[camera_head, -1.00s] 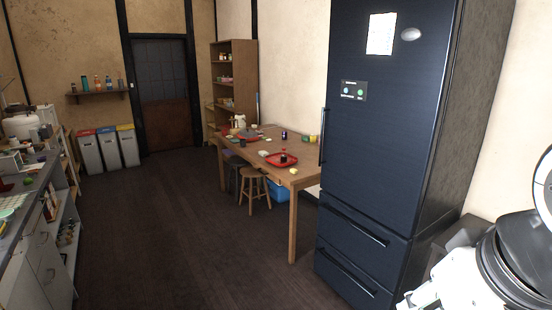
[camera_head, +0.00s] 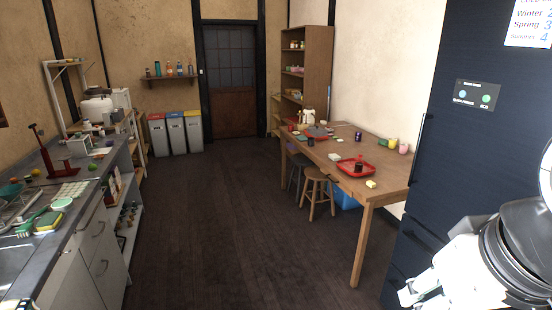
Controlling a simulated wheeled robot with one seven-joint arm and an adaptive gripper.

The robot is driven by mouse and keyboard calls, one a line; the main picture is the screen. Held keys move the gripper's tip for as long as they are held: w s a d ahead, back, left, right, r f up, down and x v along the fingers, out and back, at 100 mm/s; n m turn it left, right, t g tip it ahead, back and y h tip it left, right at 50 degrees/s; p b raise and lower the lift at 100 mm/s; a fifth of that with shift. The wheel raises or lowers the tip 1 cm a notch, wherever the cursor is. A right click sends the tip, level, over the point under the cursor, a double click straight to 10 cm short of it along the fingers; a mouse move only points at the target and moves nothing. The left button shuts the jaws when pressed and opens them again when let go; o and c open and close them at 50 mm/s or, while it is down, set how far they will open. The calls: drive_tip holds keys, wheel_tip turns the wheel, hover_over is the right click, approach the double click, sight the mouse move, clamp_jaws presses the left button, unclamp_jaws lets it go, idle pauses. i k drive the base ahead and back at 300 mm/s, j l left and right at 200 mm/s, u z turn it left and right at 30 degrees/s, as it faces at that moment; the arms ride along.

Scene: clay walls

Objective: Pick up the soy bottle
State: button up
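A small dark bottle (camera_head: 359,167) stands upright on a red tray (camera_head: 347,169) on the wooden table, right of centre. It may be the soy bottle, but it is too small to be sure. Several other small bottles (camera_head: 173,70) stand on the wall shelf at the back; I cannot tell what they hold. My white and black arm shows at the lower right, far from the table. Its gripper fingers cannot be made out.
The wooden table (camera_head: 386,181) has two stools at its left side. A dark fridge (camera_head: 480,150) stands close on the right. A cluttered counter (camera_head: 85,203) runs along the left, with bins (camera_head: 177,135) at the back. The floor (camera_head: 225,230) between is clear.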

sight(359, 163)
drive_tip(key=i+j+u, duration=0.1)
drive_tip(key=i+u, duration=0.25)
drive_tip(key=i, duration=1.6)
drive_tip(key=i+l+z, duration=0.15)
drive_tip(key=i+z, duration=0.2)
drive_tip(key=i, duration=0.25)
drive_tip(key=i+z, duration=0.35)
drive_tip(key=i, duration=0.3)
drive_tip(key=i+j+z, duration=0.3)
drive_tip(key=i, duration=0.3)
